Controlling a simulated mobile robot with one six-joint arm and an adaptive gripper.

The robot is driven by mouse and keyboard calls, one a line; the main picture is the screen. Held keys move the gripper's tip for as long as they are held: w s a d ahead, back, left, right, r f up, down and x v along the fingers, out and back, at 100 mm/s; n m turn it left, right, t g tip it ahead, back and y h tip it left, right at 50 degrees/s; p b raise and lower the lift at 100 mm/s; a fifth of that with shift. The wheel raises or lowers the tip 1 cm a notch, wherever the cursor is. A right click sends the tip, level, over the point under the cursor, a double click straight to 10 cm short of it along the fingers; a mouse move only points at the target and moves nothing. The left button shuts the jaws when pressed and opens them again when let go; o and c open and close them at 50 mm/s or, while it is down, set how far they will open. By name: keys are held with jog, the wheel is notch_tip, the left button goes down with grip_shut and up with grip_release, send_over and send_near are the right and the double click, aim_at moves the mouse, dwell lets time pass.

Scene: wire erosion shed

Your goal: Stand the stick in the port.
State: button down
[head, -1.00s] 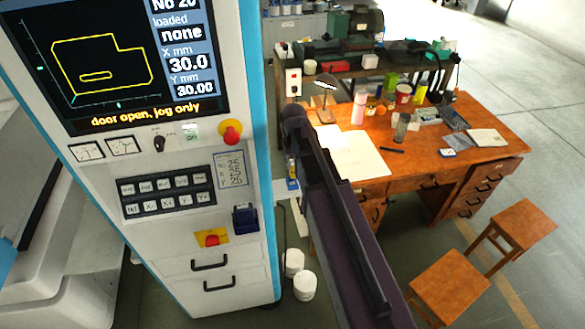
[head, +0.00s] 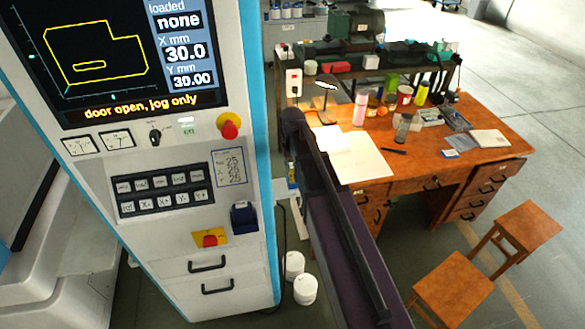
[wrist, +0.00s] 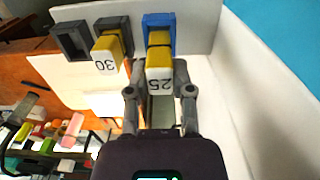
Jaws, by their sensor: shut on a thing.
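In the wrist view my gripper (wrist: 159,92) is shut on a stick (wrist: 158,82) with a yellow top and a white face marked 25. Just beyond it is a blue holder (wrist: 163,20) on a white panel, with yellow showing at its mouth. I cannot tell whether the 25 stick is seated there or only lines up with it. A second stick (wrist: 107,62), marked 30, sits in a grey holder beside it. In the head view a dark blue box (head: 244,218) with a slot is on the machine front; it may be the port. My gripper is hidden there.
An empty grey holder (wrist: 71,41) is at the left of the row. A white wall (wrist: 235,95) stands close on the right. In the head view the machine cabinet (head: 150,270) is left of my arm, a wooden desk (head: 470,180) behind it, and stools (head: 452,288) at right.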

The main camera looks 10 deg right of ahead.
jog(key=shift+f+b, duration=0.6)
jog(key=shift+f, duration=0.05)
jog(key=c, duration=0.5)
grip_release()
jog(key=shift+r, duration=0.25)
notch_tip(320, 180, up, 13)
jog(key=p, duration=1.3)
jog(key=shift+f, duration=0.1)
dwell(0.3)
